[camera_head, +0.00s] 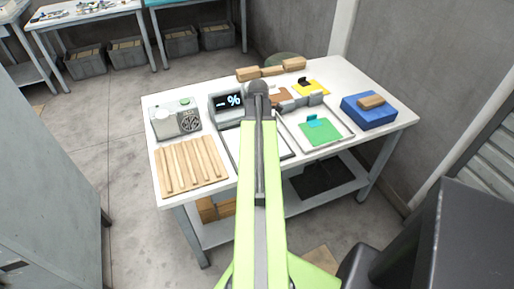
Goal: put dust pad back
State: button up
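Several pads lie on the white table (351,76), and I cannot tell which is the dust pad. A green pad with a teal grip (318,134) lies in a pale tray (343,138) right of my arm. A yellow pad with a black grip (313,87) lies behind it. A brown pad (279,95) is partly covered just right of my arm's dark joint. A blue block with a wooden piece on top (366,113) sits at the right. A grey blocky part lies across the tray's back edge; whether it is my gripper is unclear. No fingertips show clearly.
A slatted wooden rack (188,167) lies at the front left. Wooden blocks (271,71) line the back. A dark cabinet (466,243) stands at the lower right.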

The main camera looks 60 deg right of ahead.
jog(key=shift+f, duration=0.2)
jog(key=o, duration=1.2)
jog(key=shift+r, duration=0.1)
jog(key=shift+r, duration=0.1)
notch_tip(320, 180, up, 12)
jog(key=p, duration=1.2)
jog(key=shift+r, duration=0.1)
